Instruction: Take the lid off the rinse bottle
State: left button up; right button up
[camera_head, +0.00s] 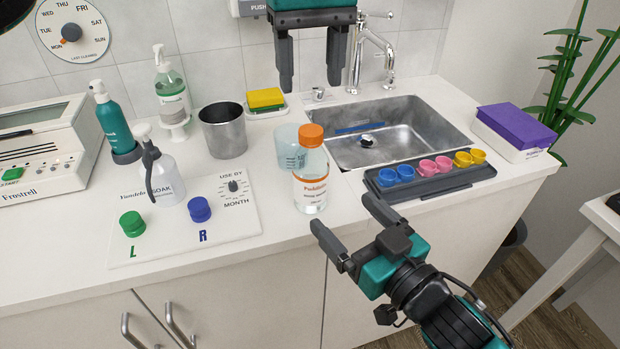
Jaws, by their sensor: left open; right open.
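A clear bottle (311,187) with an orange lid (310,135) stands upright on the counter, left of the sink's front corner. Its orange label text is too small to read surely; it is the likeliest rinse bottle. The lid sits on the bottle. My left gripper (310,85) is open and empty, pointing down, and appears above the lid in the picture. My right gripper (342,212) is open and empty near the counter's front edge, to the lower right of the bottle and apart from it in the picture.
A measuring beaker (289,150) stands close behind the bottle's left side. A metal cup (222,130), a spray bottle (162,177) and a white board (240,222) with green and blue caps lie left. The sink (440,120) and a dark tray (440,182) of coloured cups are right.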

aim_at(320, 190)
jog(key=x, duration=1)
jog(key=shift+w+a, duration=0.15)
jog(key=shift+w, duration=0.15)
jog(key=c, duration=1.6)
grip_shut()
pick_arm(q)
jog(key=m, duration=0.4)
jog(key=shift+s+d+f, duration=0.1)
jog(key=m, duration=0.4)
jog(key=shift+m, duration=0.4)
jog(key=shift+f, duration=3.95)
jog(key=shift+c, duration=0.5)
